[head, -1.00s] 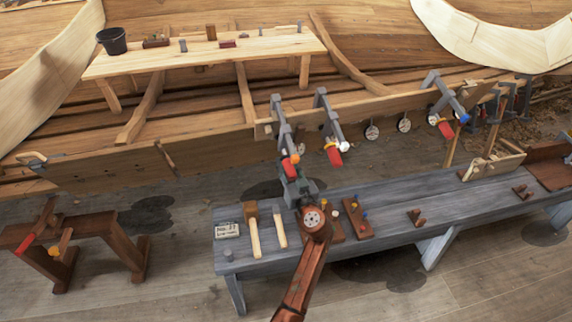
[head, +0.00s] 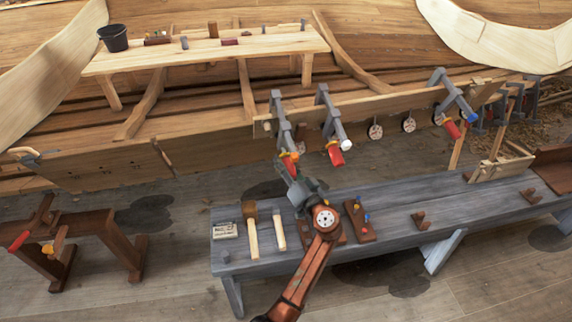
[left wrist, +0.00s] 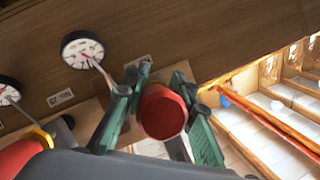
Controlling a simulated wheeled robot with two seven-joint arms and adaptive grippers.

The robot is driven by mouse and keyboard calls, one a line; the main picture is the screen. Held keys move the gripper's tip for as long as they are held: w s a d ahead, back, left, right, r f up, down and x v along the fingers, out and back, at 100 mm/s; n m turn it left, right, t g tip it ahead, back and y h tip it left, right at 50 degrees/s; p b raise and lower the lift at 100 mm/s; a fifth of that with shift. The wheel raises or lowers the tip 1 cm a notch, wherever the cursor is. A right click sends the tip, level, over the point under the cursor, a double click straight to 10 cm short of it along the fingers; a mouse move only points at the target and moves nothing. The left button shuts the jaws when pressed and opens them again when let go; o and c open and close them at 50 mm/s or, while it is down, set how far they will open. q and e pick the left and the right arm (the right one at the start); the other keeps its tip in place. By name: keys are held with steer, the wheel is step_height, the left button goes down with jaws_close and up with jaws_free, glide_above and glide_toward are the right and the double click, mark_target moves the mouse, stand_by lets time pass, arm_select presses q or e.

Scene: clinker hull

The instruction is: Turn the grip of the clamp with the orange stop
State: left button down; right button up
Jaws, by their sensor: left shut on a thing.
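The clamp with the orange stop (head: 280,122) is the leftmost grey clamp on the plank edge in the head view. Its orange stop (head: 294,156) shows at the lower end, just above my left gripper (head: 287,170). My left gripper is shut on the clamp's red grip (left wrist: 162,112). In the left wrist view its green fingers lie on either side of the round red end. In the head view the gripper hides most of the grip. My right gripper is not in view.
A middle clamp (head: 327,115) with a white stop hangs close to the right. A clamp with a blue stop (head: 472,117) is farther right. Below, the grey bench (head: 390,215) holds mallets and small wooden blocks. Round dials (left wrist: 82,50) hang along the plank.

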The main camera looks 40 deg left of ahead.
mark_target(294, 178)
arm_select(q)
steer(key=shift+s+r+m+g+y+b, duration=0.15)
steer(key=shift+m+g+y+b, duration=0.3)
steer(key=shift+m, duration=0.45)
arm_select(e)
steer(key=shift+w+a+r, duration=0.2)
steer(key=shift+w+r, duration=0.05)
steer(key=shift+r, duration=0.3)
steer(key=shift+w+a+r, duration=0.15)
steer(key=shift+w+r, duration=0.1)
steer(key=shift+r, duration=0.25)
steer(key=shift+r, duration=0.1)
arm_select(q)
steer(key=c, duration=1.5)
jaws_free()
steer(key=shift+c, duration=0.2)
steer(key=v, duration=1.2)
